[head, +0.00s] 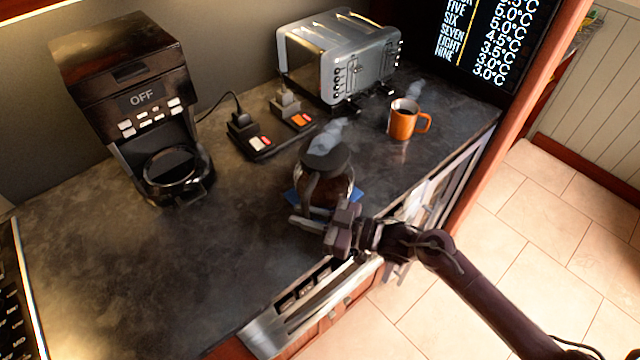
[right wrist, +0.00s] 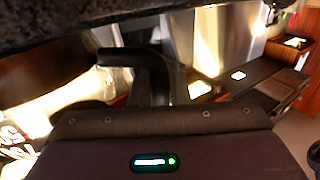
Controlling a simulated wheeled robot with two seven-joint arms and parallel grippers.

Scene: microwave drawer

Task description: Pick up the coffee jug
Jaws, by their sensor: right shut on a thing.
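The coffee jug (head: 334,190) is dark with a black lid and handle, and stands upright over a blue mat (head: 291,196) near the counter's front edge. Steam shows above it. My right gripper (head: 322,222) reaches in from the lower right and is shut on the jug's handle side. In the right wrist view a black handle-like bar (right wrist: 150,75) stands just beyond the gripper's body. The fingertips are hard to make out there. Whether the jug's base touches the mat cannot be told. My left gripper is not in view.
A coffee maker (head: 125,70) stands at the back left. A power strip (head: 262,146), a toaster (head: 345,62) and an orange mug (head: 402,124) stand behind the jug. The counter's left middle (head: 170,260) is clear. Drawers (head: 310,295) line the front edge.

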